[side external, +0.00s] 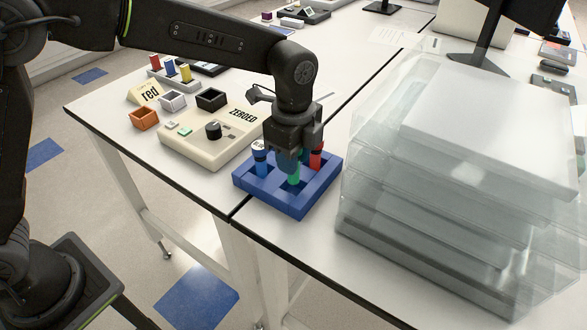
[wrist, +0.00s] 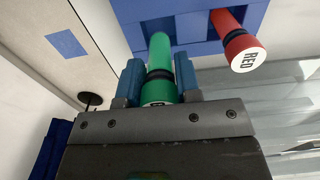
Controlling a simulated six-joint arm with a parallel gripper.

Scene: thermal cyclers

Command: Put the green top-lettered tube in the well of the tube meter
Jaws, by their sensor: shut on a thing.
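The green tube (side external: 294,178) stands in the blue rack (side external: 298,207), its lower part showing below my gripper (side external: 291,158). In the wrist view my gripper (wrist: 160,82) is shut on the green tube (wrist: 160,50), with a blue pad on each side. Its white top carries dark letters, partly cut off by the gripper body. The tube meter (side external: 190,148) is a beige box marked "ZEROED", left of the rack, with a black round part (side external: 213,130) on top; I cannot tell whether this is the well.
A red tube (side external: 316,158) lettered "RED" and a blue tube (side external: 261,163) stand in the rack beside my gripper. Clear stacked trays (side external: 440,190) rise close on the right.

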